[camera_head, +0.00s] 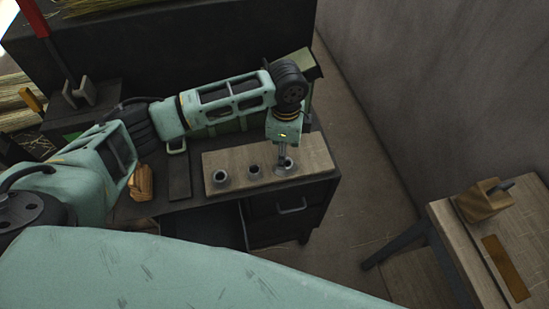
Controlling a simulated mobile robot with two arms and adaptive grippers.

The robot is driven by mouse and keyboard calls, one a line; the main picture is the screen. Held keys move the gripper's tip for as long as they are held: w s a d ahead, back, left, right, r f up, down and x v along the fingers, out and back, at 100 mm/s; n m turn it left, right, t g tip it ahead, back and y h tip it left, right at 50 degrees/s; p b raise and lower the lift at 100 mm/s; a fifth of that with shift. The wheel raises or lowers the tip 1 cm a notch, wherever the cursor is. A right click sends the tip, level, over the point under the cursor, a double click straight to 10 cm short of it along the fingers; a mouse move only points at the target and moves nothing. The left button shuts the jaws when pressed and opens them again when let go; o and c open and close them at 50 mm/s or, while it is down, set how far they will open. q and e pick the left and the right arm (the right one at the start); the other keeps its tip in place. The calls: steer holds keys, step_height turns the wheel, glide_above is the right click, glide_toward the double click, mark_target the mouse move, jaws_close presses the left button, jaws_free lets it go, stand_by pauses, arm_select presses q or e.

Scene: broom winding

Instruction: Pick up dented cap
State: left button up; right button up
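Three small grey metal caps stand in a row on a wooden board (311,154) on the dark workbench: a left cap (220,177), a middle cap (254,171) and a right cap (284,169). I cannot tell from their looks which one is dented. My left arm reaches over the bench from the left, and my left gripper (282,157) points down at the right cap. Its fingertips are at or just above that cap and partly hide it. Whether they grip it is too small to tell. My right gripper is not in view.
A brown object (141,183), perhaps a glove, lies at the bench's left. A dark flat piece (178,173) lies left of the board. A drawer with a handle (291,207) is below. A wooden table (464,237) with a wooden block (484,201) stands at right, across open floor.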

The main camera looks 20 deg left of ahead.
mark_target(288, 158)
arm_select(q)
steer(key=f, duration=0.1)
steer(key=d+f+p, duration=0.1)
steer(key=shift+d+f, duration=0.2)
steer(key=shift+f, duration=0.2)
steer(key=f, duration=0.2)
steer(key=shift+w+a+f+p, duration=0.1)
steer(key=shift+a+f+p, duration=0.2)
steer(key=shift+p, duration=0.1)
steer(key=shift+a+f, duration=0.1)
steer(key=shift+f, duration=0.35)
steer(key=c, duration=0.8)
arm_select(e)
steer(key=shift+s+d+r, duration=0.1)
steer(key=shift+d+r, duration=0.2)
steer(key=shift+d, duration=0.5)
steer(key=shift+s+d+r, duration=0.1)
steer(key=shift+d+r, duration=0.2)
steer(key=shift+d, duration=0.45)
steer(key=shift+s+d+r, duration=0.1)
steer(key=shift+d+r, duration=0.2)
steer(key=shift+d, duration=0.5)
arm_select(q)
steer(key=shift+r, duration=0.1)
